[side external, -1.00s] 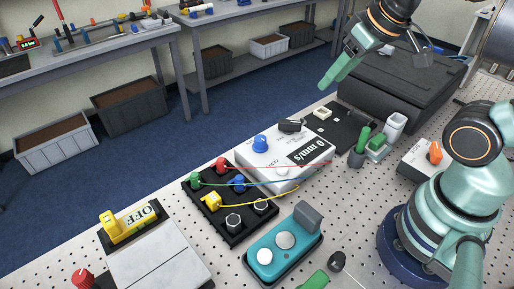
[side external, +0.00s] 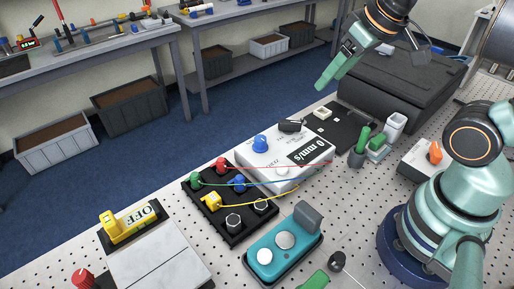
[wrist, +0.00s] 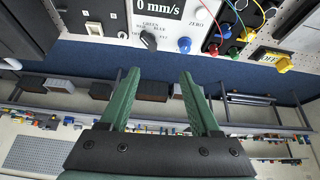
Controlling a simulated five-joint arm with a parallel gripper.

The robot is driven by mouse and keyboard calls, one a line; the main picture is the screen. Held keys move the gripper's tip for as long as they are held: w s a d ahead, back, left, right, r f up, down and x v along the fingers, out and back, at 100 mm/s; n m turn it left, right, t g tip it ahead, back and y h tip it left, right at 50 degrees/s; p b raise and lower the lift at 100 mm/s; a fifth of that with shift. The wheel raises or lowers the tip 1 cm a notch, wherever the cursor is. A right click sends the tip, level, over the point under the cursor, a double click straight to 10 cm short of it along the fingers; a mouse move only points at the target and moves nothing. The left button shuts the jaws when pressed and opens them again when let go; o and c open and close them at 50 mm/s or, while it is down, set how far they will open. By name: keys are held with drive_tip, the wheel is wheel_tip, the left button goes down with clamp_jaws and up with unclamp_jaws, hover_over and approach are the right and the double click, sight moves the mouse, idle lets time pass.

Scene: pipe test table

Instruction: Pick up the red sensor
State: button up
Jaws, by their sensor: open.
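A red sensor-like piece (side external: 221,163) sits upright in the black holder plate (side external: 232,225), at its back corner. A red wire seems to run from it. In the wrist view the red piece (wrist: 213,50) shows near the top, right of the centre. My gripper (side external: 331,76) is high above the far part of the table, to the right of and well apart from the red piece. In the wrist view its two green fingers (wrist: 158,76) are spread with nothing between them.
Green, blue and yellow pieces share the holder plate. A white meter box (side external: 287,157) reading 0 mm/s stands right behind it. A teal box (side external: 284,245) is in front. Blue floor lies beyond the table edge.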

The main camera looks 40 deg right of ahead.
drive_tip(key=w+a+n+g, duration=0.2)
drive_tip(key=w+a+n, duration=0.2)
drive_tip(key=w+n, duration=0.25)
drive_tip(key=n+g, duration=0.4)
drive_tip(key=n, duration=1.3)
hover_over(221, 159)
wheel_tip(221, 159, down, 11)
wheel_tip(221, 159, down, 12)
drive_tip(key=shift+s+r, duration=0.1)
drive_tip(key=shift+r, duration=0.05)
clamp_jaws()
